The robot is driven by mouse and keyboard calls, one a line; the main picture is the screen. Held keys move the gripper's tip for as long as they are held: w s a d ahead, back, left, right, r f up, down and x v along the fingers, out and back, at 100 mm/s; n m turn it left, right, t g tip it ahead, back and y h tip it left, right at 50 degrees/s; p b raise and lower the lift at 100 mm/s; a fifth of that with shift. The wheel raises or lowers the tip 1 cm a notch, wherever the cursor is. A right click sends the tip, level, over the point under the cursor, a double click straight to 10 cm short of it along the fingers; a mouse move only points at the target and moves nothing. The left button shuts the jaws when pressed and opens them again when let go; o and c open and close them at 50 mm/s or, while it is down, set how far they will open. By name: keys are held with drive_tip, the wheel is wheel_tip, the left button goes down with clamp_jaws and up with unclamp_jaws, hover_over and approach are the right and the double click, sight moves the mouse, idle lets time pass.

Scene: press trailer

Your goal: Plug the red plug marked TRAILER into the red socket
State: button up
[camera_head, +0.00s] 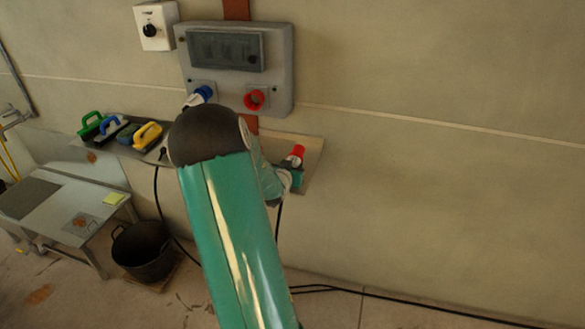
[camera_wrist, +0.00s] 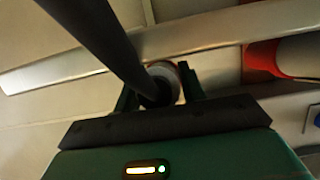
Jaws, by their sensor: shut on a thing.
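The red plug (camera_head: 297,153) shows just beyond my gripper (camera_head: 288,180) in the head view, its red end up, in front of the shelf and below right of the socket. The red socket (camera_head: 255,100) is on the lower right of the grey wall box, apart from the plug. In the wrist view my gripper (camera_wrist: 160,88) is shut around a dark, round piece with a grey ring, taken to be the plug's body. A thick black cable (camera_wrist: 92,35) runs from it to the upper left. The TRAILER marking is not legible. My arm hides part of the shelf.
A blue plug (camera_head: 203,94) sits at the grey box (camera_head: 283,60), left of the red socket. The shelf (camera_head: 316,160) holds several handled tools at its left. A black bucket (camera_head: 143,252) and bench (camera_head: 55,212) stand lower left. The right wall is clear.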

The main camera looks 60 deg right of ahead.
drive_tip(key=shift+r+v, duration=0.2)
drive_tip(key=shift+v, duration=0.85)
drive_tip(key=shift+r+v, duration=0.2)
drive_tip(key=shift+v, duration=0.8)
drive_tip(key=shift+s+d, duration=0.1)
drive_tip(key=shift+d, duration=0.05)
